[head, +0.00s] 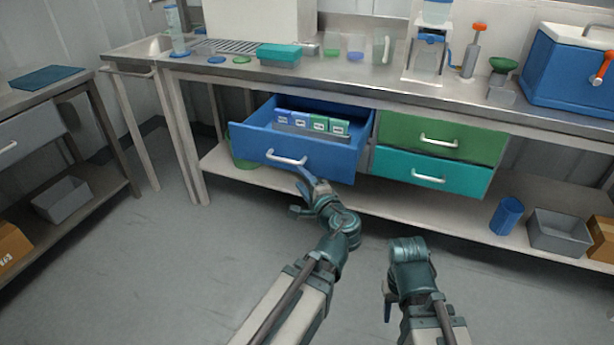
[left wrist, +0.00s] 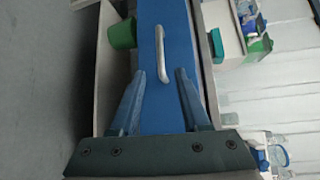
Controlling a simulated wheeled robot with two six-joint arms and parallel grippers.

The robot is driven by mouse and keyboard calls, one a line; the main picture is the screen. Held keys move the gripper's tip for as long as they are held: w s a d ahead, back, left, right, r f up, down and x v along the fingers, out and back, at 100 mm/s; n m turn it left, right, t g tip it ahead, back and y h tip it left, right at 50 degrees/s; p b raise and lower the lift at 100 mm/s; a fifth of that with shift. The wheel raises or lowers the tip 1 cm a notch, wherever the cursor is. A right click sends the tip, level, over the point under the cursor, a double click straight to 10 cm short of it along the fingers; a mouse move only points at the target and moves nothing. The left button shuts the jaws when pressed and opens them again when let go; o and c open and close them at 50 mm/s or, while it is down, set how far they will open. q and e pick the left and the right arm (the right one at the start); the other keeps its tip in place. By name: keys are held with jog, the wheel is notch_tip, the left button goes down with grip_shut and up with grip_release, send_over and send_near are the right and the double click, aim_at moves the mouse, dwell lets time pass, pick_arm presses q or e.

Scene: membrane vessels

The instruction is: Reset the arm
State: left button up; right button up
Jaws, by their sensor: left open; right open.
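My left gripper (head: 305,195) is open and empty in the head view, just below and in front of the handle (head: 286,160) of the pulled-out blue drawer (head: 315,155). In the left wrist view its two fingers (left wrist: 160,90) stand apart before the blue drawer front (left wrist: 150,110), with the silver handle (left wrist: 160,60) ahead and apart from them. My right arm's wrist (head: 410,265) is low at the bottom right of the head view; its fingers point downward and are partly hidden.
Several small labelled packs (head: 312,122) stand inside the open drawer. A closed green drawer (head: 440,135) and teal drawer (head: 430,172) are to its right. The steel bench top (head: 370,78) carries a teal box (head: 279,54) and a blue cooler (head: 568,70). The floor in front is clear.

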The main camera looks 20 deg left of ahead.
pick_arm(q)
jog(key=shift+s+d+r, duration=0.1)
jog(key=shift+s+d, duration=0.3)
jog(key=shift+s, duration=0.05)
pick_arm(e)
jog(key=shift+s+d+r, duration=0.1)
jog(key=shift+s+d, duration=0.3)
pick_arm(q)
jog(key=s+d+f+n+g+h, duration=0.2)
jog(key=s+d+f+n+g, duration=0.15)
jog(key=f, duration=0.35)
jog(key=s+d+f+n+g+h, duration=0.2)
jog(key=s+d+f+g+h, duration=0.15)
jog(key=f, duration=0.25)
jog(key=s+d+f+n+g+h, duration=0.2)
jog(key=s+d+f+g+h, duration=0.35)
jog(key=s+d, duration=0.55)
notch_tip(320, 180, up, 33)
jog(key=p, duration=3.3)
jog(key=shift+y, duration=0.4)
pick_arm(e)
notch_tip(320, 180, up, 34)
jog(key=shift+f, duration=0.25)
